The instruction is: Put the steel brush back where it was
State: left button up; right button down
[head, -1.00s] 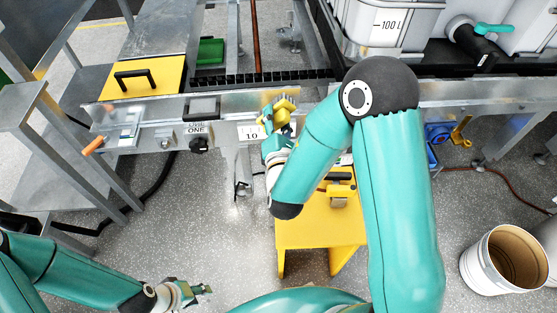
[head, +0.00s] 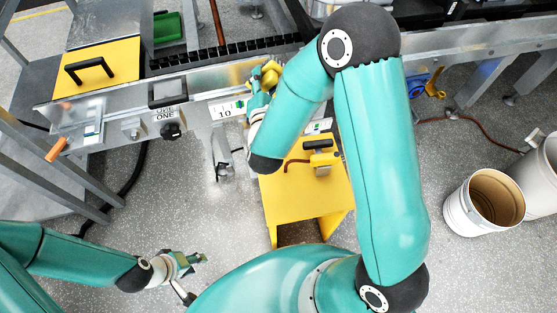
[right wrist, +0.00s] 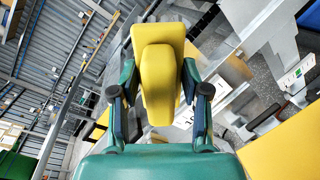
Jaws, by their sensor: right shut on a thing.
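My right gripper (head: 262,92) is shut on a yellow thing (head: 270,73), held up beside the machine's front rail, right of the "10" label. In the right wrist view the yellow thing (right wrist: 160,75) is a rounded, two-part block between the two fingers of the right gripper (right wrist: 160,100). No bristles show on it, so I cannot tell whether it is the steel brush. My left gripper (head: 192,262) is low over the floor at the lower left, with nothing visible in it; its finger opening is too small to judge.
The metal rail (head: 185,105) carries a switch and labels. A yellow lid (head: 85,77) with a black handle lies at left. A white bucket (head: 455,213) stands at right.

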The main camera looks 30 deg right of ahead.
jog(key=s+d+f+m+g+h+b, duration=0.2)
jog(key=s+d+f+m+g+h, duration=0.1)
jog(key=s+d+f+m+g, duration=0.45)
jog(key=s+a+f+m+g+y+b, duration=0.1)
jog(key=s+f+m+g+y, duration=0.1)
jog(key=m+g, duration=0.1)
jog(key=s+a+f+m+g+y+b, duration=0.1)
jog(key=s+f+m+g+y, duration=0.2)
jog(key=m, duration=0.2)
jog(key=s+a+f+m+g+y+b, duration=0.1)
jog(key=s+f+m+g+y+b, duration=0.1)
jog(key=m, duration=0.3)
jog(key=shift+s+a+f+g+y, duration=0.1)
jog(key=shift+s+f+g+y, duration=0.1)
jog(key=shift+g+y, duration=0.45)
jog(key=w+a+m+t+y+b, duration=0.1)
jog(key=a+m+t+y, duration=0.1)
jog(key=a+m, duration=0.5)
jog(key=shift+a+b, duration=0.3)
jog(key=shift+a, duration=0.3)
jog(key=shift+w+m+y, duration=0.15)
jog(key=shift+m+y, duration=0.1)
notch_tip(320, 180, down, 7)
jog(key=b, duration=0.7)
